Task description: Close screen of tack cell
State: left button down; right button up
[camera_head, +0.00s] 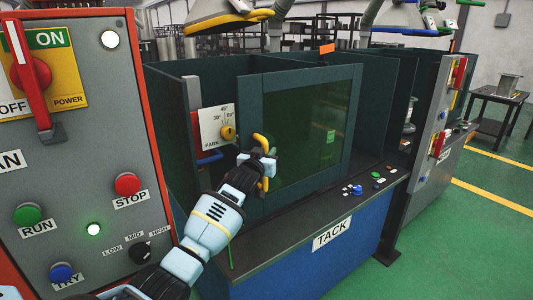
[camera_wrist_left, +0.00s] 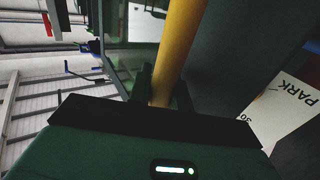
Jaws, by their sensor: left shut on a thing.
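The tack cell's screen (camera_head: 350,120) is a dark green frame with a tinted see-through window, standing upright over the cell's counter. A yellow bar handle (camera_head: 261,139) is on its left side. My left gripper (camera_head: 264,163) is shut on this handle, with the handle's top end showing above the fingers. In the left wrist view the yellow handle (camera_wrist_left: 180,45) runs up from between the dark fingers (camera_wrist_left: 162,92). The cell (camera_head: 168,100) has dark green walls; its inside is mostly hidden behind the screen. My right gripper is not in view.
A white dial plate marked PARK (camera_head: 214,127) with a yellow knob is just left of the handle. The TACK counter (camera_head: 300,220) carries several small buttons. A grey control panel (camera_head: 75,150) with a red edge stands close at left. Green floor (camera_head: 480,230) is clear at right.

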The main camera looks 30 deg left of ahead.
pick_arm(q)
jog(key=shift+f, duration=0.1)
jog(key=c, duration=1.6)
grip_release()
jog(key=shift+o, duration=0.2)
jog(key=s+d+p, duration=0.1)
jog(key=s, duration=0.6)
jog(key=shift+s+d, duration=0.25)
jog(key=shift+s, duration=0.05)
